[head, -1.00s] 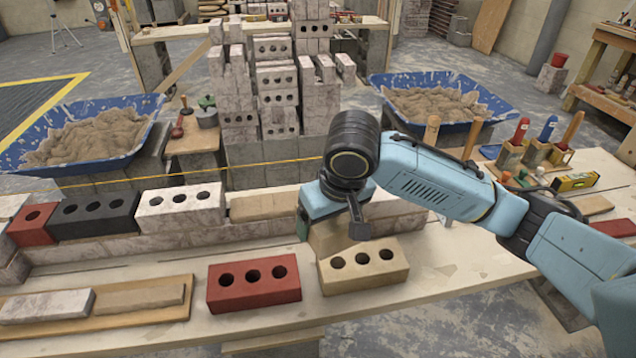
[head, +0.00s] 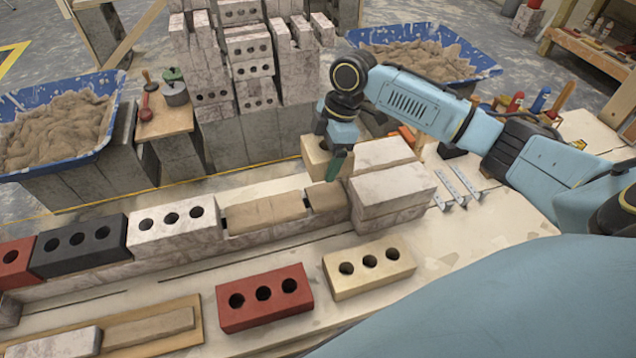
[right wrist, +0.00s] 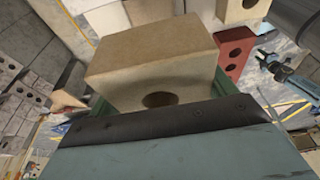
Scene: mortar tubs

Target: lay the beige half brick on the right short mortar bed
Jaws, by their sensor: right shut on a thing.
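My right gripper (head: 338,160) is shut on the beige half brick (head: 314,156). In the head view the brick appears beyond the wall, and its height is hard to judge. In the right wrist view the half brick (right wrist: 155,50) fills the jaws (right wrist: 150,95), one hole showing. The right short mortar bed (head: 327,198) is a tan strip on the wall between a longer mortar bed (head: 265,211) and the stacked whitish bricks (head: 392,190). It is bare and apart from the held brick. My left gripper is not in the head view.
A red brick (head: 264,299) and a whole beige brick (head: 370,268) lie in front of the wall. White (head: 175,228) and dark (head: 80,247) bricks stand on its left part. Metal brackets (head: 455,187) lie at right. A tall brick stack (head: 250,70) stands behind.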

